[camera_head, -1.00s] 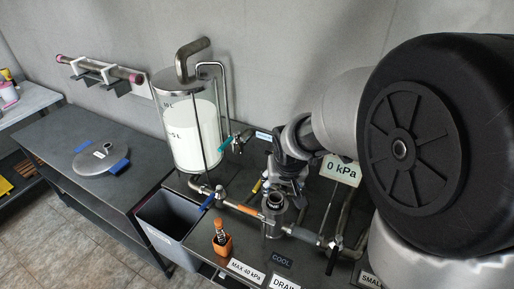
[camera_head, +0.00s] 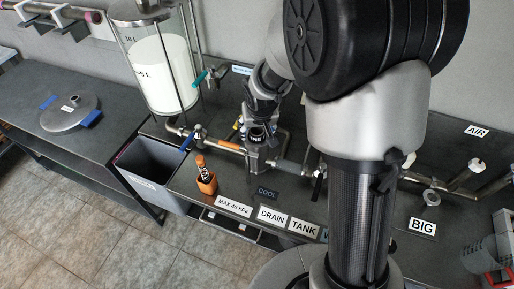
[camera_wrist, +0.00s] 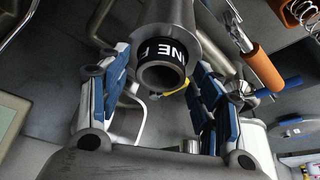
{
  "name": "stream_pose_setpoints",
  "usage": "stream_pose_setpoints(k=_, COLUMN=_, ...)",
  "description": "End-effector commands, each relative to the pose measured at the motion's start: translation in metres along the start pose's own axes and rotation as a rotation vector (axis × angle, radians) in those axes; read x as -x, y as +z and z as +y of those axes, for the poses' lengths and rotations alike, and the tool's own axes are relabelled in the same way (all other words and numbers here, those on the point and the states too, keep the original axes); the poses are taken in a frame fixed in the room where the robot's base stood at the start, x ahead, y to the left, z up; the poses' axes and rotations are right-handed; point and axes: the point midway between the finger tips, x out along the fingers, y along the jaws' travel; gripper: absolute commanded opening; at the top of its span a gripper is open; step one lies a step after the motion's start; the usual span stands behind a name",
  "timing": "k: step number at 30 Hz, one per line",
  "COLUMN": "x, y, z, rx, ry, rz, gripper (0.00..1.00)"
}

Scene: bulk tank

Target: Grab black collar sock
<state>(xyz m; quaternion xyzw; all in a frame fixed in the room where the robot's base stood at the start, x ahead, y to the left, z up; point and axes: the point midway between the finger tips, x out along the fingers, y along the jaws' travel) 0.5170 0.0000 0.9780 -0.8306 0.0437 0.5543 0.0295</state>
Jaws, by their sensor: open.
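In the wrist view a black collar (camera_wrist: 158,50) with white lettering, partly cut off by my view, rings a grey open tube end below a steel cone. I cannot tell from this whether a sock hangs from it. My gripper (camera_wrist: 160,90) is open, with one blue-padded finger to the left of the tube and one to the right, both apart from it. In the head view my gripper (camera_head: 262,110) is just above the upright steel housing (camera_head: 254,155) on the bench, which has a dark ring at its top. The gap between them is hard to judge.
A glass tank of white liquid (camera_head: 165,75) and a grey bin (camera_head: 150,172) are to the left. A lid (camera_head: 70,114) lies on the side table.

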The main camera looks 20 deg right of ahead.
Motion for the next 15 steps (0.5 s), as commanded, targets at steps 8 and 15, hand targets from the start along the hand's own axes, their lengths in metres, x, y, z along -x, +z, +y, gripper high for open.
stream_pose_setpoints(k=8, x=0.0008, y=0.0001, z=0.0001, rx=0.001, ry=0.0, rz=-0.001, gripper=0.46)
stream_pose_setpoints(k=15, x=0.0008, y=0.0002, z=0.0001, rx=0.001, ry=0.0, rz=-0.001, gripper=0.3)
